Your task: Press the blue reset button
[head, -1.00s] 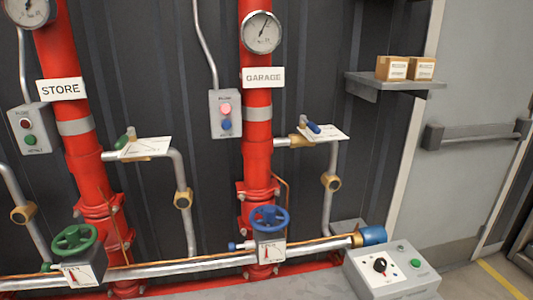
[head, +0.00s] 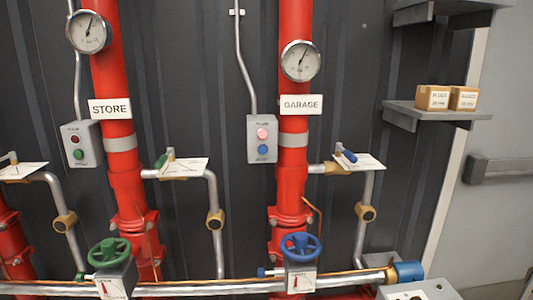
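The blue reset button (head: 263,149) is the lower button on a small grey box (head: 261,124) fixed beside the red GARAGE riser, right of the picture's middle. A lit pink-red lamp (head: 262,133) sits above it on the same box. A conduit runs up from the box. A similar grey box (head: 81,144) by the STORE riser carries a dark red lamp and a green button (head: 78,154). Neither of my grippers shows in the head view.
Red risers (head: 295,120) carry round gauges (head: 301,60) and handwheels, one blue (head: 300,246), one green (head: 110,252). Side pipes with lever valves stick out right of each riser. A shelf (head: 437,113) with two cartons is at right. A grey control box (head: 415,291) stands at lower right.

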